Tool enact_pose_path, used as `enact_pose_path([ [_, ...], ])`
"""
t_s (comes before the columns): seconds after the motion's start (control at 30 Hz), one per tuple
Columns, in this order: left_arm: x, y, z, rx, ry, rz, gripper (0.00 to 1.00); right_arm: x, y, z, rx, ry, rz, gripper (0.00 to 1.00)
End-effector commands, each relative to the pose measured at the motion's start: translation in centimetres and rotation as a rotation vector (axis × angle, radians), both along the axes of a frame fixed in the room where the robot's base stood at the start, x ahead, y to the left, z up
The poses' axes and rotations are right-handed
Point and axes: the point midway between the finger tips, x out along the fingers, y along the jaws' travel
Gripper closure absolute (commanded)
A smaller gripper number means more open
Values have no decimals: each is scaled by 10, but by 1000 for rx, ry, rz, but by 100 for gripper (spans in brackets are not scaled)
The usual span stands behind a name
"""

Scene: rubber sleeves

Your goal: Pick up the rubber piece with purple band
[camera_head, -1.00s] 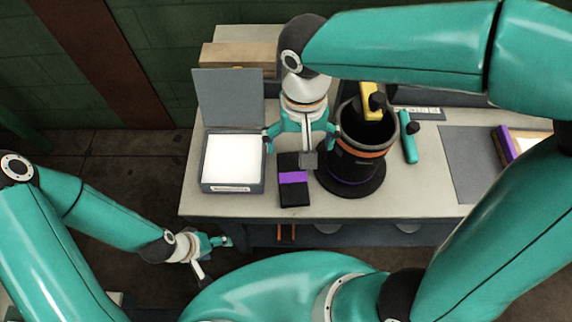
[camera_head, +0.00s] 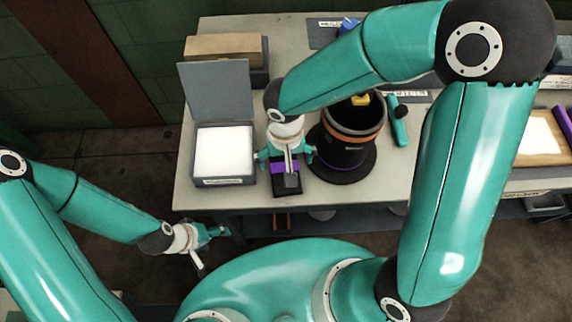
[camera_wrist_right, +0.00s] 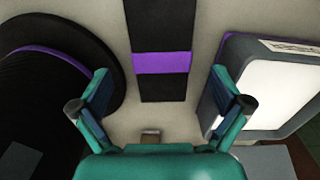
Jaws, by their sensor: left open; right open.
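The rubber piece with the purple band (camera_head: 287,193) is a flat black strip lying on the table between the open grey box and the black cylinder. In the right wrist view the black strip (camera_wrist_right: 161,85) with its purple band runs up and down in the middle. My right gripper (camera_head: 287,159) is above it in the head view and partly hides it. My left gripper (camera_head: 212,246) is open and empty, low at the left, off the table's front edge.
The open grey box (camera_head: 225,181) with white content stands just left of the strip. The black cylinder with an orange band (camera_head: 345,155) on a round base stands close on its right. A teal tool (camera_head: 398,128) lies further right, and a wooden block (camera_head: 222,46) sits behind.

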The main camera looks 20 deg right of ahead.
Motion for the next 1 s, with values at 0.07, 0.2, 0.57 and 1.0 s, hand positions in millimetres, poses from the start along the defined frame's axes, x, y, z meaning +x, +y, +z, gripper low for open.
enact_pose_path([
  [0.07, 0, 0, 5, 0, 0, 0, 32, 3, 1, -10, -1, 5, 0, 0],
  [0.2, 0, 0, 3, 0, 0, 0, 32, 3, 1, -28, -1, 3, 0, 0],
  [0.57, 0, 0, 3, 0, 0, 0, 32, 3, 2, -32, 1, 0, 0, 10],
  [1.0, 0, 0, 3, 0, 0, 0, 32, 4, 2, -31, 1, -1, 0, 71],
])
